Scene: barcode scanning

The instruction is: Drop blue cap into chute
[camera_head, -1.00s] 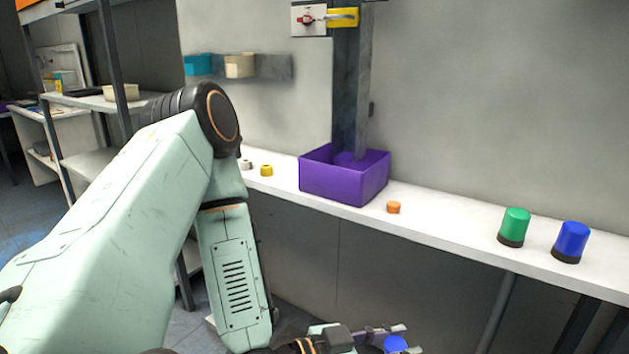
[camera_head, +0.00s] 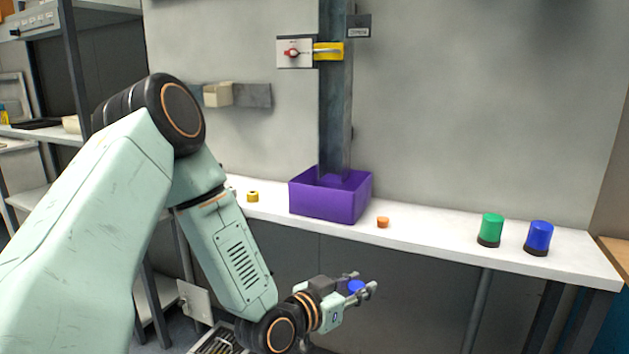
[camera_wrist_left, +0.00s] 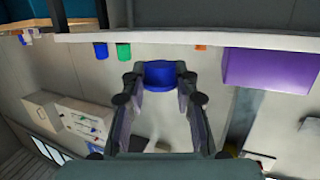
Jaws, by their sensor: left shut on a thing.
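My left gripper (camera_head: 362,283) is shut on the blue cap (camera_head: 355,287), low and in front of the white counter. In the left wrist view, the blue cap (camera_wrist_left: 160,75) sits between the two fingertips. A grey upright duct (camera_head: 333,110), which looks like the chute, runs down the wall into an open purple bin (camera_head: 328,203) on the counter. The gripper is below and slightly right of the bin in the head view, apart from it. The duct's upper end is out of view. My right gripper is not in view.
On the white counter (camera_head: 435,238) stand an orange cap (camera_head: 383,222), a yellow cap (camera_head: 253,196), a green beacon (camera_head: 491,229) and a blue beacon (camera_head: 538,237). A red switch (camera_head: 292,53) and yellow handle (camera_head: 328,51) are at the duct. Shelves stand at left.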

